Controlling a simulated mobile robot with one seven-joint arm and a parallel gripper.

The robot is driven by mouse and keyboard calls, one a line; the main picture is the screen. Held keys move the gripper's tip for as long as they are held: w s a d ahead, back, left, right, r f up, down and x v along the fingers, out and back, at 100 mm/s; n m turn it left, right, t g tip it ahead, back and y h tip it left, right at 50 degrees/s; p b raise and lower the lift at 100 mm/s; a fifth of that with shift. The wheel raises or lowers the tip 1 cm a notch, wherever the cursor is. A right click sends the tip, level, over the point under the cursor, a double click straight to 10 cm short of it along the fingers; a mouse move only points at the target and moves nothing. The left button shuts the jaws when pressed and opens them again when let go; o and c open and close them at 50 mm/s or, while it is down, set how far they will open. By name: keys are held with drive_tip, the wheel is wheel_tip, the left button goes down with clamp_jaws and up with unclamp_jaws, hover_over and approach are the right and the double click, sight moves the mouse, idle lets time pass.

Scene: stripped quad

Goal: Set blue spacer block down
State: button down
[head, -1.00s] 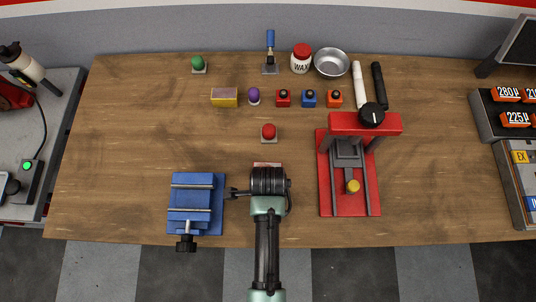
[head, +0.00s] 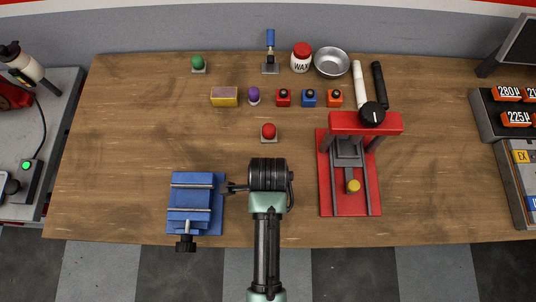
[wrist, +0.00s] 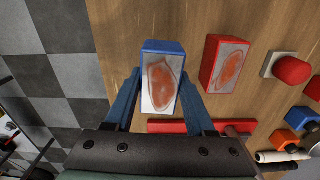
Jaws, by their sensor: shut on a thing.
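The blue spacer block (wrist: 163,46) shows in the wrist view, with a pale face bearing a red oval. My gripper (wrist: 159,84) is shut on it, one finger on each side. Whether the block touches the table cannot be told. A red block (wrist: 226,64) with a similar pale, red-marked face lies just beyond it, apart from it. In the head view my wrist hides both blocks and my fingers.
A blue vise (head: 195,205) stands to the left of my wrist, and a red press (head: 328,190) to the right. A red button (head: 268,132) sits beyond, with several small knobs behind. The wooden table (head: 120,150) is clear at left.

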wheel_tip(320, 180, up, 4)
drive_tip(key=shift+r, duration=0.25)
drive_tip(key=shift+w+r, duration=0.1)
drive_tip(key=shift+r, duration=0.3)
drive_tip(key=shift+w+r+n+b, duration=0.1)
drive_tip(key=shift+n+b, duration=0.25)
drive_tip(key=shift+n, duration=0.05)
drive_tip(key=n, duration=0.1)
drive_tip(key=w+n, duration=0.1)
drive_tip(key=n+b, duration=0.1)
drive_tip(key=n, duration=0.1)
drive_tip(key=shift+w+f, duration=0.35)
drive_tip(key=w+n+b, duration=0.1)
drive_tip(key=n, duration=0.3)
drive_tip(key=w+f+n+b, duration=0.1)
drive_tip(key=w+n, duration=0.1)
drive_tip(key=n, duration=0.3)
drive_tip(key=w+n+b, duration=0.1)
drive_tip(key=w+n, duration=0.1)
drive_tip(key=n, duration=0.3)
drive_tip(key=shift+w+f, duration=0.1)
drive_tip(key=shift+f, duration=0.1)
drive_tip(key=shift+d, duration=0.1)
